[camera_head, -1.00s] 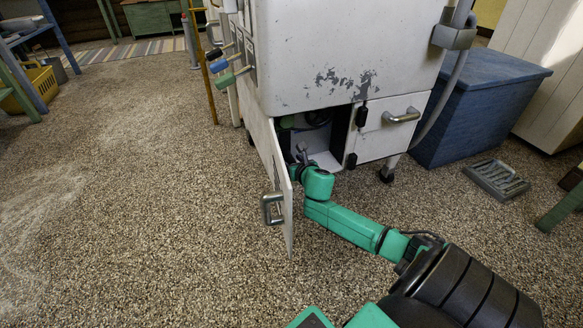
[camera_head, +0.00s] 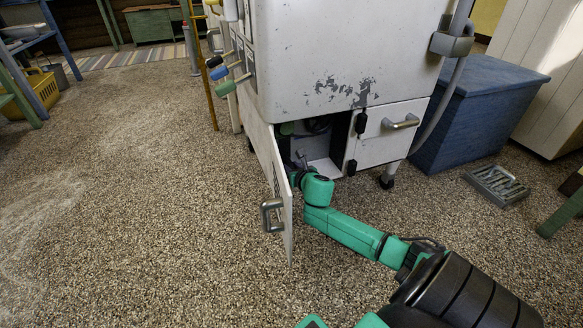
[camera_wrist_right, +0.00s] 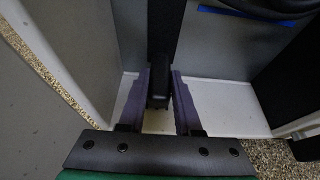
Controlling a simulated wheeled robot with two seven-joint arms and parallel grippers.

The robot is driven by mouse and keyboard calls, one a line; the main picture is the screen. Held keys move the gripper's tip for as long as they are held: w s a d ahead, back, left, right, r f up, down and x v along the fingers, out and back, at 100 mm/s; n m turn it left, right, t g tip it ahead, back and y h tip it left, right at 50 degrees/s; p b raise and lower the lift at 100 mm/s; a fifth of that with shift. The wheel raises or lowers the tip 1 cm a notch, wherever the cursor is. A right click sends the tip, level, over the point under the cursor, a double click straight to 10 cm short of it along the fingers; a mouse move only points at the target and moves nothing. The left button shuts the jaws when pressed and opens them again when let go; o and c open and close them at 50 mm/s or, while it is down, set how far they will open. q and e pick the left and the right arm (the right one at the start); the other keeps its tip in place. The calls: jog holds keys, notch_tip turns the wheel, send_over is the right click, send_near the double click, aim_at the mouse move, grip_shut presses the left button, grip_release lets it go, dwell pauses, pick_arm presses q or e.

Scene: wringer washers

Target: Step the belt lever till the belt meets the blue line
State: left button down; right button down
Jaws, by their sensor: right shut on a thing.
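The white washer (camera_head: 300,60) stands ahead with its lower left compartment open. My right arm reaches into this opening. My right gripper (camera_wrist_right: 158,98) is shut on the dark belt lever (camera_wrist_right: 158,90), whose black end sits between the two fingers. In the head view the gripper (camera_head: 301,162) is small and partly shaded in the opening. In the right wrist view a blue line (camera_wrist_right: 240,15) runs along the top right, on a grey surface. A dark curved band, seemingly the belt (camera_wrist_right: 265,8), lies close to it; I cannot tell whether they meet. My left gripper is not in view.
The open door (camera_head: 282,195) with its metal handle stands just left of my right forearm. A closed drawer front (camera_head: 385,132) is right of the opening. Several coloured levers (camera_head: 222,73) stick out at the washer's left. A blue chest (camera_head: 470,110) stands at the right.

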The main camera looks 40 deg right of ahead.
dwell(0.8)
jog(key=shift+s+d+r+p, duration=0.15)
jog(key=shift+s+d+p, duration=0.1)
jog(key=shift+d+p, duration=0.35)
jog(key=shift+s+d, duration=0.1)
jog(key=shift+d, duration=0.15)
jog(key=shift+f, duration=0.2)
jog(key=c, duration=0.6)
grip_release()
jog(key=shift+d, duration=0.15)
jog(key=shift+s+r, duration=0.1)
